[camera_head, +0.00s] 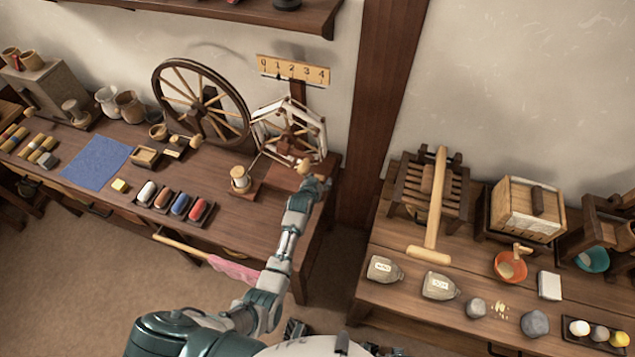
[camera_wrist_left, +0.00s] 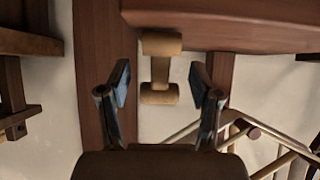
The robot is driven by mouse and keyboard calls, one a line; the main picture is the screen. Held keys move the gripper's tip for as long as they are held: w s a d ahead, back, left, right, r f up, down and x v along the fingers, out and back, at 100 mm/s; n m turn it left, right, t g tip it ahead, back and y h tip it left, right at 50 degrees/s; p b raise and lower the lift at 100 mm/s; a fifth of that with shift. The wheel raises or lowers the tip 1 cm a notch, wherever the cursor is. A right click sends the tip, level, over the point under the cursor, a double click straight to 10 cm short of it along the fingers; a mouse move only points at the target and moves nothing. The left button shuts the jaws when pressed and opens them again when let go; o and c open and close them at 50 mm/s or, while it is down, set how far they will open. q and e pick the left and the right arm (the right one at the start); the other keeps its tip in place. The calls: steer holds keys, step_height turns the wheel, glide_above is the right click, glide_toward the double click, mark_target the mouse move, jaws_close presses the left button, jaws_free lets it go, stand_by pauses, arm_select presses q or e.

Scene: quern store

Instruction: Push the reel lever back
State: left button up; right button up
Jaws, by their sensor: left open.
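The skein reel (camera_head: 290,130), with pale spokes and white thread around it, stands at the right end of the left table on a reddish-brown base (camera_head: 283,177). Its lever (camera_head: 305,167), a pale wooden piece with a rounded knob, stands at the base's right side. In the left wrist view, the lever (camera_wrist_left: 159,68) looks spool-shaped, with two thick ends. My left gripper (camera_head: 318,184) is close to the lever; in the wrist view its two fingers (camera_wrist_left: 160,86) are open, one on either side of it, with gaps showing. My right gripper is not seen.
A scale marked 0 to 4 (camera_head: 293,70) hangs on the wall above the reel. A spinning wheel (camera_head: 202,103) and a small spool stand (camera_head: 240,182) are to the left. A wooden post (camera_head: 378,100) rises behind the gap between the two tables.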

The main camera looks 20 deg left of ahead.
arm_select(q)
steer(key=v, duration=1.1)
steer(key=shift+s, duration=0.35)
steer(key=shift+r, duration=0.15)
steer(key=s+f+g, duration=0.1)
steer(key=s, duration=0.4)
steer(key=s+a+f+g, duration=0.1)
steer(key=s+f, duration=0.1)
steer(key=s, duration=0.3)
steer(key=s+f+g, duration=0.2)
steer(key=s, duration=0.4)
steer(key=shift+s+a+f+m, duration=0.1)
steer(key=shift+a+f+m, duration=0.1)
steer(key=shift+a+m, duration=0.1)
steer(key=s+m+g, duration=0.1)
steer(key=s+g, duration=0.4)
steer(key=s, duration=1.4)
steer(key=s+f, duration=0.1)
steer(key=f, duration=1.3)
steer(key=s+f, duration=0.2)
steer(key=f, duration=1.1)
steer(key=shift+s+a+f+g+p, duration=0.2)
steer(key=shift+s+f+g+p, duration=0.15)
steer(key=shift+g+p, duration=0.05)
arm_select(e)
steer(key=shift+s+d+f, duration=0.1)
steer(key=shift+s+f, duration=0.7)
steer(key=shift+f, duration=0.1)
